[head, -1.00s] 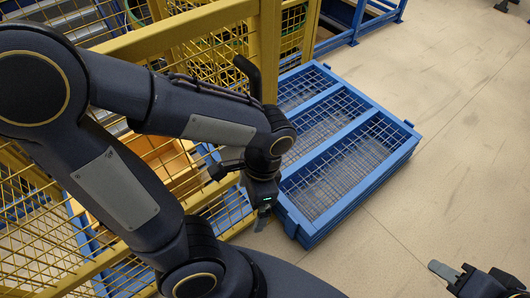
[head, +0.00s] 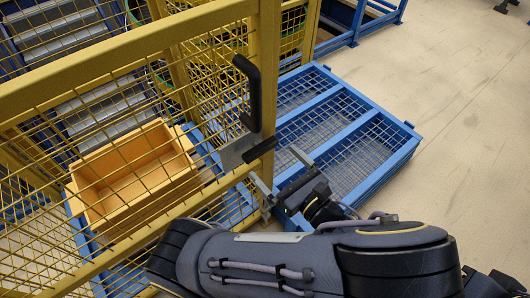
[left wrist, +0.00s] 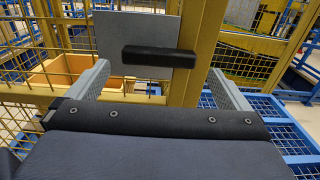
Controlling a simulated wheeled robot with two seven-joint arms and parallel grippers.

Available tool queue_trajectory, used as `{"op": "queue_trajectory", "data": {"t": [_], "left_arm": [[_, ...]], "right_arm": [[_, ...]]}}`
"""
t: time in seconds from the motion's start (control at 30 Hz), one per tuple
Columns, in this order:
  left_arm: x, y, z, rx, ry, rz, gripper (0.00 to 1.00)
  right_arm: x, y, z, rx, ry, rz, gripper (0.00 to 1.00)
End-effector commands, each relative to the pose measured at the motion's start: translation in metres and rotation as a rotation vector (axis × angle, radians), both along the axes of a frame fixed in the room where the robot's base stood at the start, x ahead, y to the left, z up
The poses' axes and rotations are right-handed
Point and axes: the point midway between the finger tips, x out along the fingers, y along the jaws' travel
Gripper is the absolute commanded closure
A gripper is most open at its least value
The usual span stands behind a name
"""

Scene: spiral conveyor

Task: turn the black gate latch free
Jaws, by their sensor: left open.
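The black gate latch (head: 261,149) is a short bar at the grey plate (head: 238,152) beside the yellow gate post. In the left wrist view, the latch (left wrist: 160,57) lies level across the plate (left wrist: 130,30) and the post. My left gripper (head: 279,168) is open and empty, just to the right of and below the latch in the head view. Its two grey fingers stand to either side of the latch in the left wrist view, apart from it. A dark part at the lower right edge (head: 490,283) looks like my right gripper; its fingers are not clear.
A black upright handle (head: 248,95) stands on the gate above the latch. Yellow mesh fencing (head: 150,70) fills the left, with an orange bin (head: 135,170) behind it. A blue mesh platform (head: 395,165) lies beyond my gripper. The floor at the right is clear.

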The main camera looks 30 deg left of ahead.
Motion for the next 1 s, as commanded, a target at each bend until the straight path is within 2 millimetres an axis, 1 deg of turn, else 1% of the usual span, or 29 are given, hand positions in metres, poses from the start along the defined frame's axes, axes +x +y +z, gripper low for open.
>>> {"op": "queue_trajectory", "data": {"t": [0.03, 0.1, 0.3, 0.43, 0.67, 0.77, 0.9, 0.93, 1.0], "left_arm": [[0.003, 0.009, -0.002, 0.001, 0.001, 0.004, 0.00], [0.007, 0.020, -0.002, 0.000, 0.000, 0.005, 0.00], [0.017, 0.043, -0.002, -0.002, 0.001, 0.004, 0.00], [0.019, 0.048, -0.001, -0.002, 0.001, 0.003, 0.00], [0.020, 0.049, 0.000, -0.003, 0.001, 0.002, 0.00], [0.020, 0.049, 0.000, -0.003, 0.001, 0.002, 0.12], [0.020, 0.049, -0.001, -0.003, 0.001, 0.002, 0.30], [0.020, 0.049, -0.001, -0.003, 0.001, 0.002, 0.32], [0.020, 0.049, 0.000, -0.002, 0.002, 0.002, 0.32]], "right_arm": [[0.000, 0.000, -0.004, 0.000, 0.000, 0.000, 0.64], [0.000, 0.000, -0.007, 0.000, 0.000, 0.000, 0.64], [0.000, 0.000, -0.012, 0.000, 0.000, 0.000, 0.64], [0.000, 0.000, -0.012, 0.000, 0.000, 0.000, 0.64], [0.000, 0.000, -0.012, 0.000, 0.000, 0.000, 0.64], [0.000, 0.000, -0.012, 0.000, 0.000, 0.000, 0.64], [0.000, 0.000, -0.012, 0.000, 0.000, 0.000, 0.64], [0.000, 0.000, -0.012, 0.000, 0.000, 0.000, 0.64], [0.000, 0.000, -0.012, 0.000, 0.000, 0.000, 0.64]]}}
